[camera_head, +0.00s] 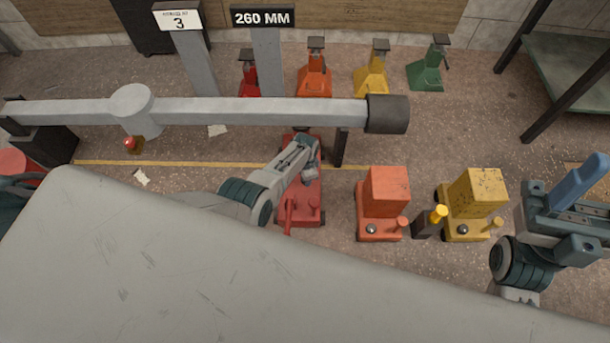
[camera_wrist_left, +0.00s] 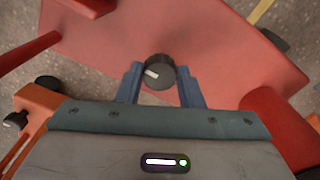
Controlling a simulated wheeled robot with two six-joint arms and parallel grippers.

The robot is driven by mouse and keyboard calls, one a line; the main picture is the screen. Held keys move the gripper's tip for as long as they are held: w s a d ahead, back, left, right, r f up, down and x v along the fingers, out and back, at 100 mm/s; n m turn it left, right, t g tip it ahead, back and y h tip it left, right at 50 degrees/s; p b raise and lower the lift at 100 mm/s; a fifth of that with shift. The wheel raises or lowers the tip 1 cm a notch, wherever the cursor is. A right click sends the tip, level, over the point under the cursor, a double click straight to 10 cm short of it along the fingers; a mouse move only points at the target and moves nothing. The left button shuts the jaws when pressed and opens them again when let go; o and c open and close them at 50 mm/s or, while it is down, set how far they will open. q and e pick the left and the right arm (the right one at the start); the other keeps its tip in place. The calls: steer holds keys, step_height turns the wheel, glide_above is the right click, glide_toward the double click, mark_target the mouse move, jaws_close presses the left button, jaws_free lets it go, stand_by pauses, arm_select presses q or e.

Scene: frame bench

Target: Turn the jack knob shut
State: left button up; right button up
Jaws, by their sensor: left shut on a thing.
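A red floor jack (camera_head: 313,197) stands on the floor under the grey beam (camera_head: 250,110) in the head view. Its red body (camera_wrist_left: 215,35) fills much of the left wrist view. A round black knob (camera_wrist_left: 161,66) with a white pointer mark sits on it; the mark lies on the left part of the knob's face. My left gripper (camera_wrist_left: 160,78) has its two blue fingers on either side of the knob, shut on it. In the head view my left arm covers the knob. My right gripper (camera_head: 562,205) is at the right, away from the jack; its finger gap is unclear.
An orange jack (camera_head: 388,190) and a yellow jack (camera_head: 477,195) stand to the right of the red one. Several coloured stands, including an orange one (camera_head: 314,80), line the back. A dark-framed table (camera_head: 570,65) is at the far right.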

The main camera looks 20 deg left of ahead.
arm_select(q)
steer(key=o, duration=1)
steer(key=shift+c, duration=0.2)
steer(key=shift+r, duration=0.1)
